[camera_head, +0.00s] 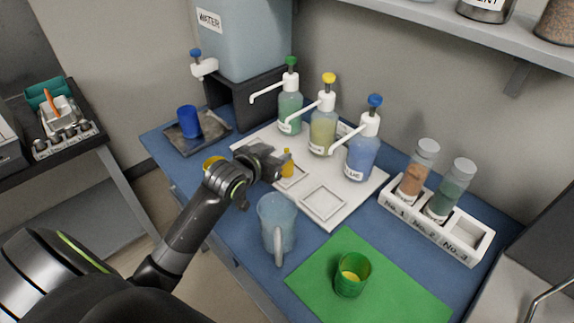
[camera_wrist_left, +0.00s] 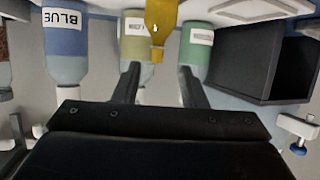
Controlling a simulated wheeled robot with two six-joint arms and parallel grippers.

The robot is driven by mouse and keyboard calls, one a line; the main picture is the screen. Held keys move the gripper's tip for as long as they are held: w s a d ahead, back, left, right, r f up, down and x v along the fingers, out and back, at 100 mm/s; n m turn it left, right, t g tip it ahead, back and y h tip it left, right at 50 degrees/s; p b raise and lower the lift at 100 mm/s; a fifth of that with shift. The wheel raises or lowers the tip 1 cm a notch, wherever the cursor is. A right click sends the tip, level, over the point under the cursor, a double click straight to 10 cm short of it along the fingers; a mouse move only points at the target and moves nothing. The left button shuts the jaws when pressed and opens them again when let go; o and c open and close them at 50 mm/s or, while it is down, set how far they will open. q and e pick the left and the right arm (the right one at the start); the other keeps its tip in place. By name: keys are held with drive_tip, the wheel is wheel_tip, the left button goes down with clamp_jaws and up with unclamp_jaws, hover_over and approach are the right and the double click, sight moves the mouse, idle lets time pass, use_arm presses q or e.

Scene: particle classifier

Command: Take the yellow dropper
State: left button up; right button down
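The yellow dropper (camera_head: 287,164) is upright at the left square recess of the white tray, in front of the pump bottles. In the left wrist view the yellow dropper (camera_wrist_left: 160,22) shows at the top middle, cut off by the frame edge. My left gripper (camera_head: 276,164) reaches in from the left, just beside the dropper. In the left wrist view my left gripper (camera_wrist_left: 159,70) has its fingers apart, with the dropper just beyond and between the fingertips. I cannot see any contact. My right gripper is not in view.
Green (camera_head: 290,108), yellow (camera_head: 323,132) and blue (camera_head: 361,158) pump bottles stand behind on the white tray (camera_head: 335,218). A clear jug (camera_head: 275,232) stands in front. A green cup (camera_head: 350,280) sits on a green mat (camera_head: 400,305). A vial rack (camera_head: 430,232) is right.

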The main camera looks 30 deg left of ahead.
use_arm(q)
drive_tip(key=shift+x, duration=3.65)
drive_tip(key=shift+d, duration=0.15)
drive_tip(key=shift+c, duration=0.4)
clamp_jaws()
